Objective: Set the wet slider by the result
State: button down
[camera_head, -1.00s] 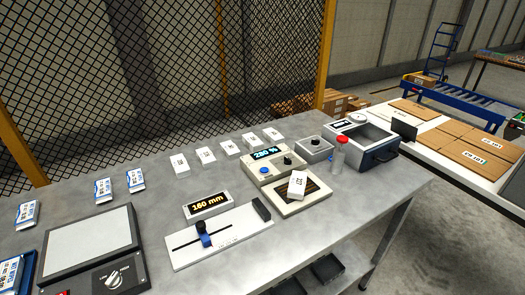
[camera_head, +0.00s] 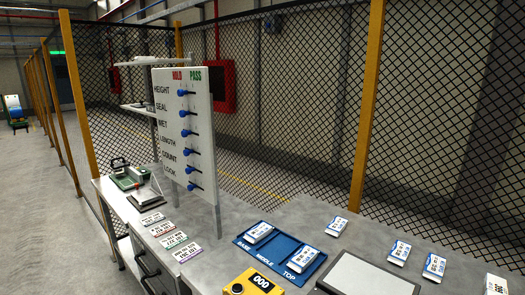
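The upright white board (camera_head: 205,160) stands on the bench at left centre, with HOLD and PASS headings and row labels HEIGHT, SEAL, WET, LENGTH, COUNT and LOOK. The wet slider (camera_head: 185,132) is the third blue knob down. Its knob sits toward the left, HOLD side, with slot showing to its right. The other knobs sit in line with it, above and below. My gripper is not in view. The meter reading 280 % in the earlier frame is out of view now.
A blue tray (camera_head: 275,260) marked BASE, MIDDLE, TOP holds two packets. A yellow counter (camera_head: 250,284) reads 000. Several printed cards (camera_head: 174,240) lie below the board. A green device (camera_head: 130,178) stands at the left. Mesh fence (camera_head: 290,110) runs behind the bench.

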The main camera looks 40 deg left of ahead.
aim_at(185, 133)
jog(key=u, duration=1.65)
